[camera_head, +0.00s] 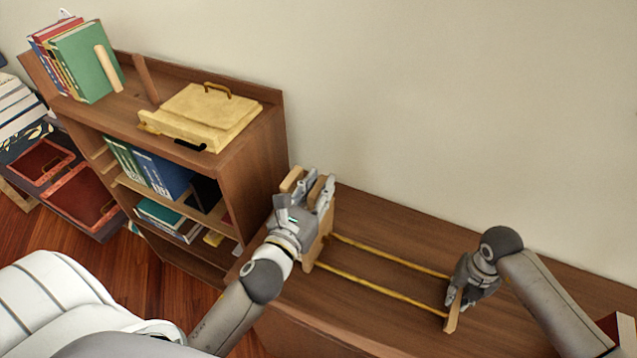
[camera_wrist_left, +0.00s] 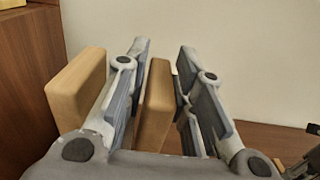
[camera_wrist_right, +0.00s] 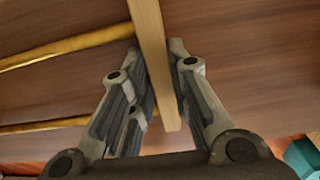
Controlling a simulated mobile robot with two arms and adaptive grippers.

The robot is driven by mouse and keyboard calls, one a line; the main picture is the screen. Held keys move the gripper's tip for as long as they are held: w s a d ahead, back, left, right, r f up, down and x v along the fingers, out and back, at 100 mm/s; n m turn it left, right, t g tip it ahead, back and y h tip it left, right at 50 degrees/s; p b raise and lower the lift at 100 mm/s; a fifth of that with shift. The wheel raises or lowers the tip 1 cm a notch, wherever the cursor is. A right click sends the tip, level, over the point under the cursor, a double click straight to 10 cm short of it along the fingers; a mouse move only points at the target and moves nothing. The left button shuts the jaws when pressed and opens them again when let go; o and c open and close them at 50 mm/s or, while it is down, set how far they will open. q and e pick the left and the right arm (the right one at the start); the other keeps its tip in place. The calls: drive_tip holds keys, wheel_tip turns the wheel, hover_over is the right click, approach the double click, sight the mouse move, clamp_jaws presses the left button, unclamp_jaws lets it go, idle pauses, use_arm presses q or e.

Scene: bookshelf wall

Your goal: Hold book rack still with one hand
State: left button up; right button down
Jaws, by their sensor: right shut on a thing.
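The book rack lies on the low wooden cabinet, with two yellow rods (camera_head: 385,270) joining its wooden ends. My right gripper (camera_head: 457,292) is shut on the rack's right end panel (camera_head: 452,318). In the right wrist view the panel (camera_wrist_right: 150,50) runs between the fingertips (camera_wrist_right: 158,75). My left gripper (camera_head: 312,190) is at the rack's left end (camera_head: 318,250), its fingers apart. In the left wrist view one wooden panel (camera_wrist_left: 154,105) stands between its fingers and another (camera_wrist_left: 78,92) stands outside the left finger. The hand hides part of this end.
A taller bookshelf (camera_head: 262,150) stands left of the rack, with books (camera_head: 165,170) on its shelves. A yellow wooden case (camera_head: 205,112) and upright books (camera_head: 85,62) are on its top. The wall is behind. The low cabinet top (camera_head: 390,210) is bare behind the rods.

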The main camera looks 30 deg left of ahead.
use_arm(q)
clamp_jaws()
drive_tip(key=shift+d, duration=0.1)
